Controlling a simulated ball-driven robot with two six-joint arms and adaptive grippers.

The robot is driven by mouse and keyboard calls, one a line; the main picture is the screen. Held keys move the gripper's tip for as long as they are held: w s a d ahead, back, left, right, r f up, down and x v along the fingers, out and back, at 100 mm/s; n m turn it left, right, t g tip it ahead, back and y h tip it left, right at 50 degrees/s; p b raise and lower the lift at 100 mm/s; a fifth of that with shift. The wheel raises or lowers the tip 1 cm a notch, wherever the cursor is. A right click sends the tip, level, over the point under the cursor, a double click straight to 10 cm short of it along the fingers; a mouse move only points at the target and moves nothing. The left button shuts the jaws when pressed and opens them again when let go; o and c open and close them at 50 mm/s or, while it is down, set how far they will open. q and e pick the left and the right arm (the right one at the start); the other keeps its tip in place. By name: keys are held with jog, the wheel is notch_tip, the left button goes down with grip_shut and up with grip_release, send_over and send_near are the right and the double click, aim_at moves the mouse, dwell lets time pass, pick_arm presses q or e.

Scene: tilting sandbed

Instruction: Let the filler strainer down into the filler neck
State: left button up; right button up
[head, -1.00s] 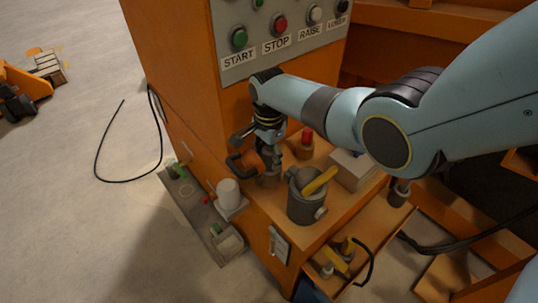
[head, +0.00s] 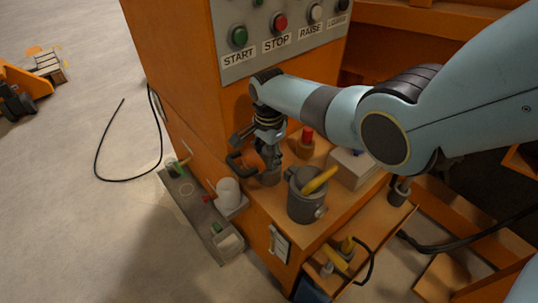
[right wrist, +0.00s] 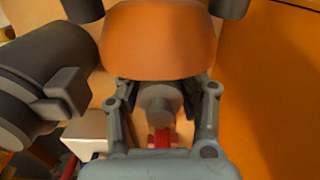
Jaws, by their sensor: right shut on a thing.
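My right gripper (head: 268,162) points down over the orange bench, at the left of its top. It is shut on a small grey piece (right wrist: 158,102), which I take to be the filler strainer; it shows between the fingers in the right wrist view. An orange rounded body (right wrist: 160,40) with dark ends lies right at the fingertips and covers their tips there. In the head view this orange body (head: 252,160) is just left of the gripper. A short grey cylinder shows below the fingers, perhaps the filler neck; I cannot tell whether the strainer touches it. My left gripper is not in view.
A grey pot (head: 306,202) with a yellow piece in it stands close to the right of the gripper. Behind are a red-topped item (head: 307,136) and a pale box (head: 352,170). A white cylinder (head: 228,190) stands lower left. The button panel (head: 285,42) rises behind.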

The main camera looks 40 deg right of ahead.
jog(key=shift+f, duration=0.25)
jog(key=o, duration=1.2)
jog(key=shift+o, duration=0.2)
jog(key=shift+r, duration=0.15)
notch_tip(320, 180, up, 12)
jog(key=shift+f, duration=0.15)
